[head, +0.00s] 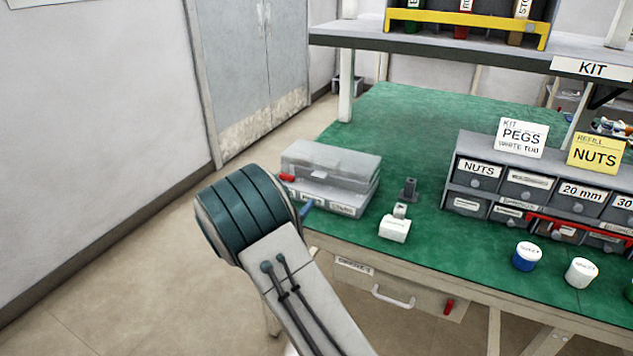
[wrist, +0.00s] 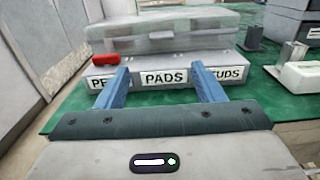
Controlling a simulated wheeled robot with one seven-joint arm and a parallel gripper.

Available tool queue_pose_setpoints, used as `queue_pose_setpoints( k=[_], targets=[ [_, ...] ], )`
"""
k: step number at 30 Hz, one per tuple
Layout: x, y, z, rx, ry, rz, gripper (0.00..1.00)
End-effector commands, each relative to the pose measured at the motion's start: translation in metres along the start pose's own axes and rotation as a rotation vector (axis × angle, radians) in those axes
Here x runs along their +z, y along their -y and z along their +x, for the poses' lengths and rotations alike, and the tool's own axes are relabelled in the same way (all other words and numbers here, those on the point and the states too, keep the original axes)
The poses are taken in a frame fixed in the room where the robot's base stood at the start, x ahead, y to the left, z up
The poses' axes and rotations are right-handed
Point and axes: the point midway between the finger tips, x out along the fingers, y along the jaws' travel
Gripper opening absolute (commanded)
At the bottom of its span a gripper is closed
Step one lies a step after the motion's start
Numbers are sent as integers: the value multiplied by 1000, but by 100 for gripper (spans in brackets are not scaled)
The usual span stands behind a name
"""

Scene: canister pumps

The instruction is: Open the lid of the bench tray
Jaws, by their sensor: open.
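The bench tray (head: 330,198) is a grey box at the near left corner of the green bench, with labels along its front; one reads PADS in the wrist view (wrist: 210,66). Its grey, partly see-through lid (head: 331,160) looks closed and also shows in the wrist view (wrist: 160,32). A red tab (wrist: 105,59) sits at the tray's front left, also seen in the head view (head: 287,177). My gripper (wrist: 167,82) is open and empty, its two blue fingers pointing at the tray's front. Only a blue finger (head: 306,208) shows beside my arm in the head view.
A white-based grey device (head: 395,228) stands right of the tray. A drawer cabinet (head: 490,195) and small tubs, one blue and white (head: 525,257), stand further right. A shelf (head: 430,44) overhangs the bench's back. Green bench top (head: 400,125) behind the tray is clear.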

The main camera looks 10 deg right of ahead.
Motion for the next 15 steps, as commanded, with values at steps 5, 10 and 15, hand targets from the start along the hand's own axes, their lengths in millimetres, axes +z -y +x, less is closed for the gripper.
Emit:
queue_pose_setpoints(
  k=[5, 10, 15],
  targets=[
    [1, 2, 31, -5, 0, 2, 62],
    [1, 2, 69, -6, 0, 3, 62],
    [0, 3, 102, -5, -1, 2, 62]
  ],
)
